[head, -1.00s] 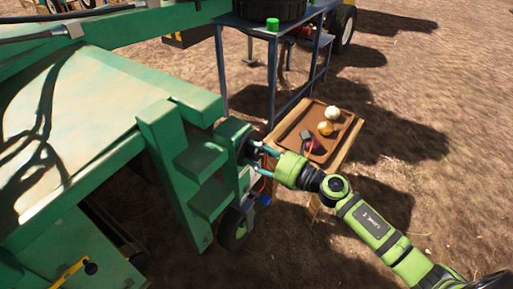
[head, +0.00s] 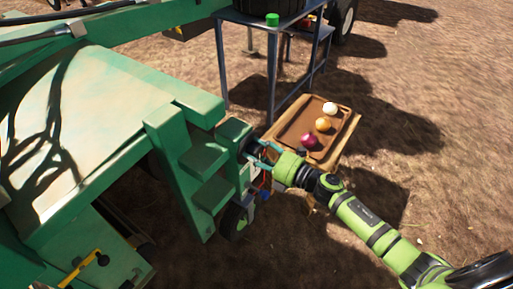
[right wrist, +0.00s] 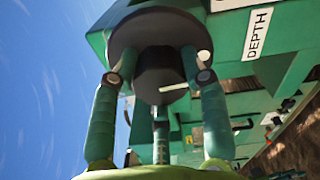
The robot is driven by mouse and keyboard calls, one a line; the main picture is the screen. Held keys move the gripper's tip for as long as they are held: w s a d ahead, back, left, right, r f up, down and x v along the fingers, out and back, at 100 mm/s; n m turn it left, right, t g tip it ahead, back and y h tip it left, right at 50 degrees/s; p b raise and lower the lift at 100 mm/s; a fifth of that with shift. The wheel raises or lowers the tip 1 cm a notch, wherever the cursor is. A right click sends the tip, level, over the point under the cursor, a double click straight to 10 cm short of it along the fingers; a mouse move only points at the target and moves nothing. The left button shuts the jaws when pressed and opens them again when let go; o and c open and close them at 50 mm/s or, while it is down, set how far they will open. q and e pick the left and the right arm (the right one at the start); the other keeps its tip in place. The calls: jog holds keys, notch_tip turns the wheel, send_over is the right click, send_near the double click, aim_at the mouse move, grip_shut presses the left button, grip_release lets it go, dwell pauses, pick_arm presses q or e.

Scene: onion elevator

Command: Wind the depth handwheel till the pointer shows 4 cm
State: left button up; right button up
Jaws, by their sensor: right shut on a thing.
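The depth handwheel (head: 248,147) is a dark round wheel on the end of the green machine, partly hidden by my gripper in the head view. In the right wrist view the handwheel (right wrist: 128,35) is a dark disc with a narrower dark hub. My right gripper (head: 263,152) has its fingers around this hub, shut on it; they also show in the right wrist view (right wrist: 158,78). A white DEPTH label (right wrist: 258,32) is on the green panel beside the wheel. I cannot make out the pointer or its scale. My left gripper is not in view.
A brown tray (head: 287,135) with a red onion (head: 308,140), an orange-brown onion (head: 323,124) and a white onion (head: 330,108) stands close behind my right gripper. A blue-grey metal stand (head: 272,75) is beyond it. Bare soil lies to the right.

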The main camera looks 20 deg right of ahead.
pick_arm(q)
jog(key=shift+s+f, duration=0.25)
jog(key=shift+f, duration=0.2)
pick_arm(e)
jog(key=shift+s+a+f+m, duration=0.2)
jog(key=shift+a+f+m, duration=0.1)
jog(key=shift+m, duration=0.1)
jog(key=o, duration=1.1)
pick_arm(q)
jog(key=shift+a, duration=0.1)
pick_arm(e)
jog(key=shift+o, duration=0.3)
jog(key=shift+d+r, duration=0.1)
jog(key=shift+w+r, duration=0.1)
jog(key=v, duration=1.2)
jog(key=shift+d, duration=0.1)
